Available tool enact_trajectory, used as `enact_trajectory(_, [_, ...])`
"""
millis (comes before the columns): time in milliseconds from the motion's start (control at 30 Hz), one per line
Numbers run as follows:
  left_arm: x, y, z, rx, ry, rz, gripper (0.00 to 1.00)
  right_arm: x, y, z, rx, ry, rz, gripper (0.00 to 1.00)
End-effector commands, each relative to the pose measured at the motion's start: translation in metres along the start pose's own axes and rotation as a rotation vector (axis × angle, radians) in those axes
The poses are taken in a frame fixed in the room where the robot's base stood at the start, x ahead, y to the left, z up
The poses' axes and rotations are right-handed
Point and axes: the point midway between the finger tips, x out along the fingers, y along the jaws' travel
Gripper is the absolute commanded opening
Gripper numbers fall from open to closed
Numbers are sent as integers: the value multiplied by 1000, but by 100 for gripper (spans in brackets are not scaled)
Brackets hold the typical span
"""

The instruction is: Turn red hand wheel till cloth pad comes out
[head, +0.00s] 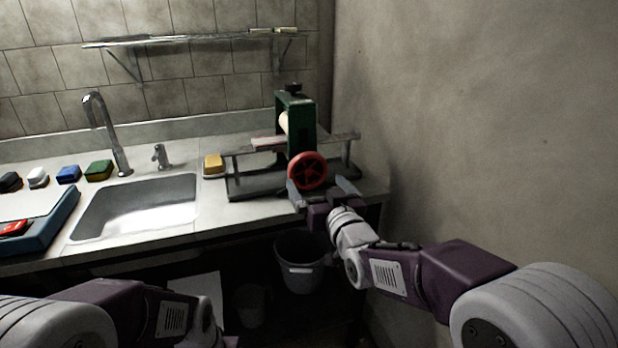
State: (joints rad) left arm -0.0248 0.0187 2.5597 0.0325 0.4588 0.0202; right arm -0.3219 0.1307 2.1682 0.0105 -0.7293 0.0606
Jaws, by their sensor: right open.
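The red hand wheel (308,170) is on the front of a green press with rollers (302,125), which stands on the counter at the right, close to the wall. A pale roller (284,122) shows in the press, and a flat pale piece, perhaps the cloth pad (268,143), lies at its left side; I cannot tell for sure. My right gripper (319,187) is open, with its fingers on either side of the wheel's lower part. I cannot tell whether they touch it. My left arm is low at the bottom left, and its gripper is not visible.
A sink (135,207) with a faucet (105,130) is left of the press. A yellow sponge (213,163) sits between them. Several coloured blocks and a blue tray (52,222) are at the left. A bucket (299,265) stands under the counter. The wall (480,120) bounds the right.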

Motion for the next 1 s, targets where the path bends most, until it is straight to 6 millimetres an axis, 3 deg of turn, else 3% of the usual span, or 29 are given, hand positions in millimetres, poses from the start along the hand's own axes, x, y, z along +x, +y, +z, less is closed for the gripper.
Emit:
enact_trajectory(100, [3, 0, 0, 0, 0, 0, 0, 27, 0, 2, 0, -1, 0, 100])
enact_trajectory(300, [5, 0, 1, 0, 0, 0, 0, 62, 1, 2, 0, -1, 1, 100])
enact_trajectory(667, [5, 0, 1, 0, -1, 0, 0, 74, 1, 1, 0, -1, 1, 100])
enact_trajectory(700, [5, 0, 1, 0, -1, 0, 0, 74, 1, 1, 0, -1, 1, 97])
enact_trajectory(867, [5, 0, 1, 0, -1, 0, 0, 73, 1, 1, 0, -1, 1, 53])
enact_trajectory(1000, [5, 0, 1, 0, -1, 0, 0, 73, 1, 1, 5, -1, 1, 53])
